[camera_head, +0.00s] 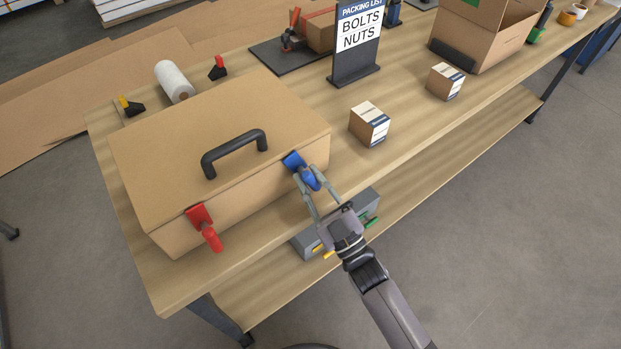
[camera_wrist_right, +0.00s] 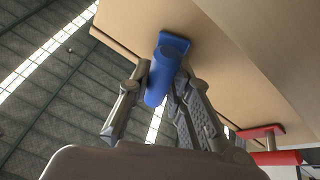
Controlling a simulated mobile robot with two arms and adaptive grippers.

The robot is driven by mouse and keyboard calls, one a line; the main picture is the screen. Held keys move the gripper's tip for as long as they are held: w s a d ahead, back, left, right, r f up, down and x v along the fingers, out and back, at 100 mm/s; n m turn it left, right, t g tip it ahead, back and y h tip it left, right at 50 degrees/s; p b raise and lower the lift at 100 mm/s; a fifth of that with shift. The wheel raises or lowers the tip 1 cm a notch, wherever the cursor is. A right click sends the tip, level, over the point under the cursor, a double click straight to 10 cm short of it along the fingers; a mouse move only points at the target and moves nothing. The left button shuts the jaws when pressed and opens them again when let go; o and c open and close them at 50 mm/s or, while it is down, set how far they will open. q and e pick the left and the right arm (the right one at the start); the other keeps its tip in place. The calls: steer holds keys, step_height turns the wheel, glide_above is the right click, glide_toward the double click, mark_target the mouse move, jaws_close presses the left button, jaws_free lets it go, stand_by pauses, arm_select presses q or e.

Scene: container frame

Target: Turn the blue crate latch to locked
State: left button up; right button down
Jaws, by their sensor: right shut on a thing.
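A tan crate (camera_head: 160,128) with a black handle (camera_head: 235,153) on its lid stands on the table, lid down. The blue latch (camera_head: 292,161) is on its front face, near the right end. It also shows in the right wrist view (camera_wrist_right: 170,48). My right gripper (camera_head: 316,188) is shut on the blue latch's lever, with a finger on each side. The fingers also show in the right wrist view (camera_wrist_right: 160,95). The lever slants down and outward from the crate front. A red latch (camera_head: 199,217) is at the left of the same face. My left gripper is not in view.
Two small cartons (camera_head: 369,124) and (camera_head: 445,81) stand right of the crate. A packing list sign (camera_head: 357,45) and an open box (camera_head: 490,35) stand farther back. A grey bin (camera_head: 305,242) sits on the lower shelf beneath my right gripper.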

steer(key=shift+w+d+r+m+t+h+p, duration=0.1)
steer(key=shift+m+t+h+p, duration=0.25)
steer(key=shift+m+h, duration=0.9)
steer(key=shift+r+m+t+h+p, duration=0.1)
steer(key=shift+m+t+h+p, duration=0.25)
steer(key=shift+m, duration=1.7)
steer(key=c, duration=1.5)
jaws_free()
steer(key=shift+f, duration=0.1)
steer(key=v, duration=1.2)
